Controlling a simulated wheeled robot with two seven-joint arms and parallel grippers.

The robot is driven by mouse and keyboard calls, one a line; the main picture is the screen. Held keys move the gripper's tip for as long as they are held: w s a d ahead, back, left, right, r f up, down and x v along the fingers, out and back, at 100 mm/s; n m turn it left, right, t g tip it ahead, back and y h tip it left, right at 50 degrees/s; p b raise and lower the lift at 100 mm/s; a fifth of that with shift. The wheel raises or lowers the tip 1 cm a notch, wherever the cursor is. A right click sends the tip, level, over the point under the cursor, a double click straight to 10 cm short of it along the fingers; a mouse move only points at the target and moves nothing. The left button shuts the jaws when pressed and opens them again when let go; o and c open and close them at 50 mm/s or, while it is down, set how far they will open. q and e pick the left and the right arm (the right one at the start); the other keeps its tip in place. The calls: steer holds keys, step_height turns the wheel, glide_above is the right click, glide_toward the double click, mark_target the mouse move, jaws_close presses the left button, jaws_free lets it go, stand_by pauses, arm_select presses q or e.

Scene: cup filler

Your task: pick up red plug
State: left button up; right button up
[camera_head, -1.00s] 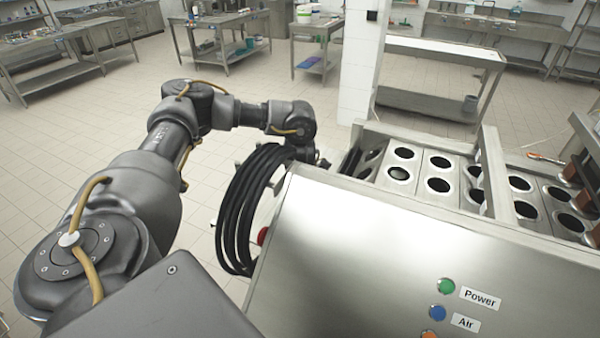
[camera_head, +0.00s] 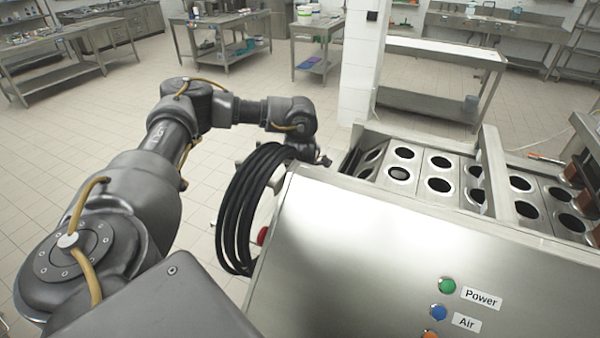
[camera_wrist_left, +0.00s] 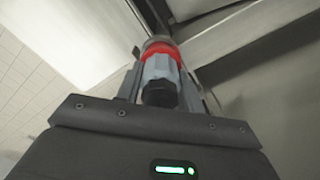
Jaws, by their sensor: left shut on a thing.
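The red plug (camera_wrist_left: 161,50) shows in the left wrist view as a red ring on a grey and dark body. My left gripper (camera_wrist_left: 160,75) is shut on it, with one finger on each side of the plug. In the head view my left arm reaches behind the coil of black cable, and its gripper is hidden there. A small red part (camera_head: 262,236) shows beside the coil on the machine's side. I cannot tell whether it is the same plug. My right gripper is in neither view.
The black cable coil (camera_head: 250,205) hangs on the left side of the steel filler machine (camera_head: 370,250). Its panel has a green button (camera_head: 447,286) and a blue button (camera_head: 438,312). Rows of cup holes (camera_head: 440,185) lie behind. Open tiled floor is to the left.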

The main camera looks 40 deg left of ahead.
arm_select(q)
step_height(320, 180, up, 27)
steer(key=shift+r, duration=0.15)
steer(key=shift+d, duration=0.1)
